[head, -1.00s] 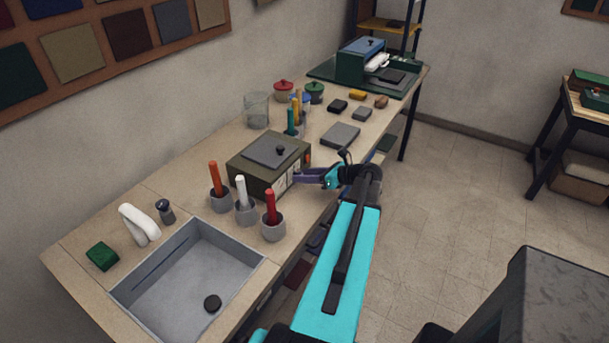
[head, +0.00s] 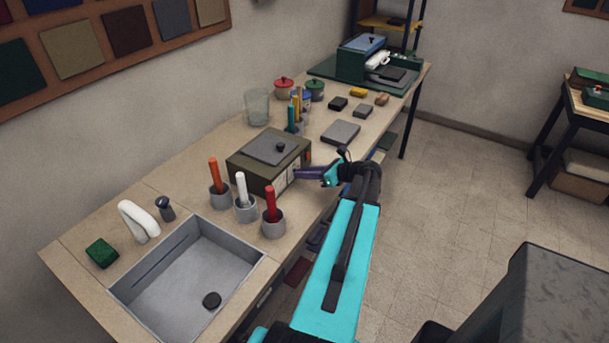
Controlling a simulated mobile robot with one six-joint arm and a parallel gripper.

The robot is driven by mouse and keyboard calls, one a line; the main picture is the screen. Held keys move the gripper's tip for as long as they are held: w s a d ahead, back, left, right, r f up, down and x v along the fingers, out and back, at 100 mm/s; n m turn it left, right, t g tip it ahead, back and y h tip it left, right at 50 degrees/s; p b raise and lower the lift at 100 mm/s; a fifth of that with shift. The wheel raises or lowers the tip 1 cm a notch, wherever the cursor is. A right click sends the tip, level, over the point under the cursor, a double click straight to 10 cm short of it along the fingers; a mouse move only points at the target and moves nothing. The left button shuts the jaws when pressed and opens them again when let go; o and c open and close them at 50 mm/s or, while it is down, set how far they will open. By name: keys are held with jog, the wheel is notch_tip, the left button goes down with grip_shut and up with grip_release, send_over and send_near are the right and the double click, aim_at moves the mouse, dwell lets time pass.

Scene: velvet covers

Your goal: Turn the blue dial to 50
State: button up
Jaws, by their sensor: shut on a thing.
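My gripper (head: 300,174) is at the front face of a dark olive box (head: 258,178) with a grey lid and black knob. Its purple fingers reach the right part of that face, where a pale panel (head: 286,182) shows in part. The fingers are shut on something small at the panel. I take it to be the blue dial, but the fingers hide it, and its colour and setting cannot be read.
A grey slab (head: 341,132) lies behind my gripper. Jars (head: 284,88) stand farther back.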

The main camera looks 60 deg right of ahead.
jog(key=shift+a+f, duration=0.1)
jog(key=shift+a, duration=0.05)
jog(key=n+h+b, duration=0.1)
jog(key=n+b, duration=0.1)
jog(key=b, duration=0.2)
jog(key=shift+a+f+h, duration=0.1)
jog(key=shift+a+h, duration=0.05)
jog(key=shift+h, duration=0.25)
jog(key=n+h+b, duration=0.1)
jog(key=n+b, duration=0.2)
jog(key=b, duration=0.2)
jog(key=shift+a+f+h+b, duration=0.1)
jog(key=shift+a+h+b, duration=0.05)
jog(key=shift+h+b, duration=0.15)
jog(key=n+b, duration=0.1)
jog(key=b, duration=0.1)
jog(key=shift+h+b, duration=0.35)
jog(key=shift+h, duration=0.05)
jog(key=n+h+b, duration=0.1)
jog(key=b, duration=0.1)
jog(key=shift+n+t+b, duration=0.3)
jog(key=shift+t, duration=0.1)
jog(key=o, duration=1.1)
jog(key=shift+c, duration=0.2)
jog(key=shift+s+r, duration=0.2)
jog(key=shift+r, duration=0.05)
